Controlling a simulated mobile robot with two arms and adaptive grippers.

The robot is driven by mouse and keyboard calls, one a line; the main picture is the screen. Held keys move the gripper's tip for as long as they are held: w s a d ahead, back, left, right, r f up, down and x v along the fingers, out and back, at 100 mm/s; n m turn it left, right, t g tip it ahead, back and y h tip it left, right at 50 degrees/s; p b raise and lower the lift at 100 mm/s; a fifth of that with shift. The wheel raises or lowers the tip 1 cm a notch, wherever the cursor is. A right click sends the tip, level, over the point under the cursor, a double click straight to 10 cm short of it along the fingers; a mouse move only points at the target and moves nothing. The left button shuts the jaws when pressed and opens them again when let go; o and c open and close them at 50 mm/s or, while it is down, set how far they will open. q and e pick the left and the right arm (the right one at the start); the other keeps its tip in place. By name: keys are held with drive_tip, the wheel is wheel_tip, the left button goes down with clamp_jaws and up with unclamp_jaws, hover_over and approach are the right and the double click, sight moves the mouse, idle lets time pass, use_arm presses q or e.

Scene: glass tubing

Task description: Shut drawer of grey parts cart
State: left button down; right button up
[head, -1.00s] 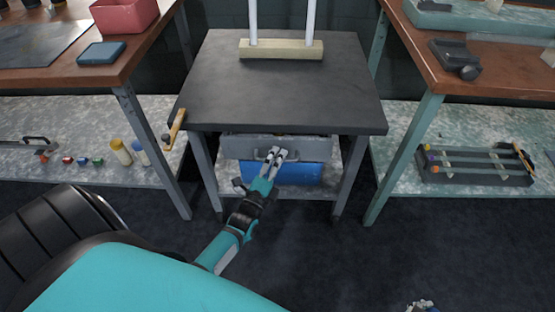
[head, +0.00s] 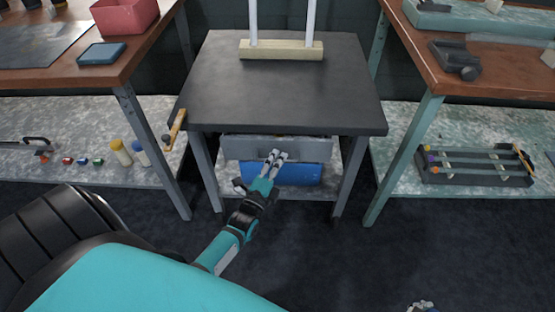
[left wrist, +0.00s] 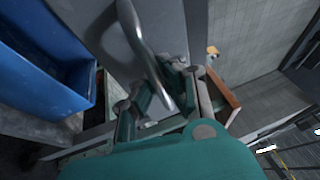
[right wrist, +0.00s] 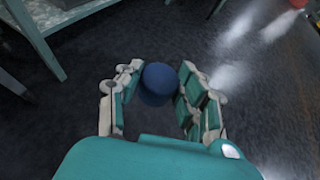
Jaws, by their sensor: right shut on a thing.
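The grey parts cart has a dark top (head: 290,95). Its grey drawer (head: 240,148) sits just under the top, with the front and a strip of the upper rim showing. How far out it stands is hard to tell. My left gripper (head: 275,156) is at the drawer front. In the left wrist view, the metal handle (left wrist: 150,55) runs between its spread fingers (left wrist: 163,100). In the right wrist view, my right gripper (right wrist: 158,88) is shut on a blue round-ended object (right wrist: 158,80). Only its tip shows at the head view's bottom edge.
A blue bin (head: 300,174) stands on the cart's lower shelf below the drawer. A wooden-based stand (head: 281,50) is on the cart top. Workbenches flank the cart closely, left (head: 140,40) and right (head: 405,40). The floor in front is clear.

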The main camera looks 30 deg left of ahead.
drive_tip(key=shift+f+b, duration=0.3)
use_arm(q)
drive_tip(key=shift+w+a+f, duration=0.1)
drive_tip(key=shift+w+a, duration=0.3)
drive_tip(key=shift+w, duration=0.25)
drive_tip(key=shift+w+a+f, duration=0.1)
drive_tip(key=shift+w+a, duration=0.3)
drive_tip(key=shift+w, duration=0.2)
drive_tip(key=c, duration=1.4)
unclamp_jaws()
drive_tip(key=shift+r, duration=0.1)
drive_tip(key=v, duration=1.2)
